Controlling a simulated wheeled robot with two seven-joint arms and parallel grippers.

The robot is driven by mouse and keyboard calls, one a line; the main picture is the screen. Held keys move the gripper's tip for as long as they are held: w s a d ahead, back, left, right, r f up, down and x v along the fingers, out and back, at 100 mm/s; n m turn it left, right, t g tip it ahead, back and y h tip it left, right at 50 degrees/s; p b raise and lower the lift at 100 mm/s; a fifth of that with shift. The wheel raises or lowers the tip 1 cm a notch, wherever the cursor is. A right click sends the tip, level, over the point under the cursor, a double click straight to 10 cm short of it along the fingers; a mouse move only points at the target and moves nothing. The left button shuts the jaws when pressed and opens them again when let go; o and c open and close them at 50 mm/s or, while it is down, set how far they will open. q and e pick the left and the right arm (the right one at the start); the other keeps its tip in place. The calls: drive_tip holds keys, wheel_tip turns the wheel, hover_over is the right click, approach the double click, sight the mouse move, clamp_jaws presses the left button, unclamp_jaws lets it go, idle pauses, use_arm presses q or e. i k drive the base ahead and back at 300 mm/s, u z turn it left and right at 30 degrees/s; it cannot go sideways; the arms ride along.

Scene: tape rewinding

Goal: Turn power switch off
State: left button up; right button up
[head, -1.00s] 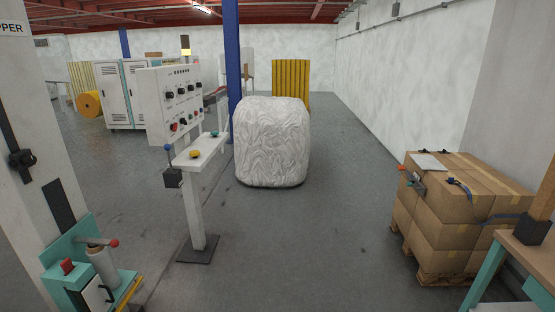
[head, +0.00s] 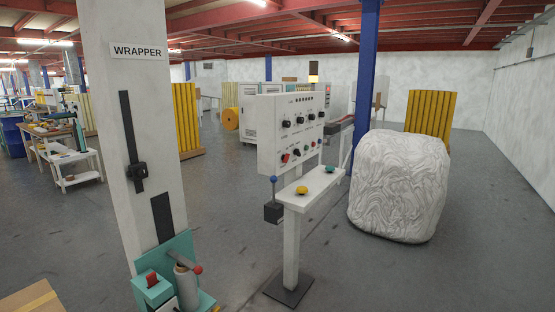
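A white control panel (head: 291,131) on a post stands right of centre in the head view. It carries rows of dark knobs, small indicators and a red button (head: 285,158). I cannot tell which control is the power switch, as the labels are too small to read. A small shelf (head: 312,187) below the panel holds a yellow button (head: 302,190) and a green button (head: 328,169). A dark box with a blue-knobbed lever (head: 273,205) hangs at its left. Neither of my grippers is in view.
The white WRAPPER column (head: 130,120) with a teal carriage (head: 166,278) stands at the near left. A wrapped bale (head: 398,187) stands right of the panel. A cardboard box (head: 32,299) is at the bottom left. Grey floor is clear between column and panel post.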

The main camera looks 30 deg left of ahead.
sight(286, 158)
drive_tip(key=u, duration=0.25)
drive_tip(key=i, duration=0.65)
drive_tip(key=z, duration=0.95)
drive_tip(key=i, duration=0.8)
drive_tip(key=u, duration=0.65)
drive_tip(key=i, duration=0.65)
drive_tip(key=u, duration=0.6)
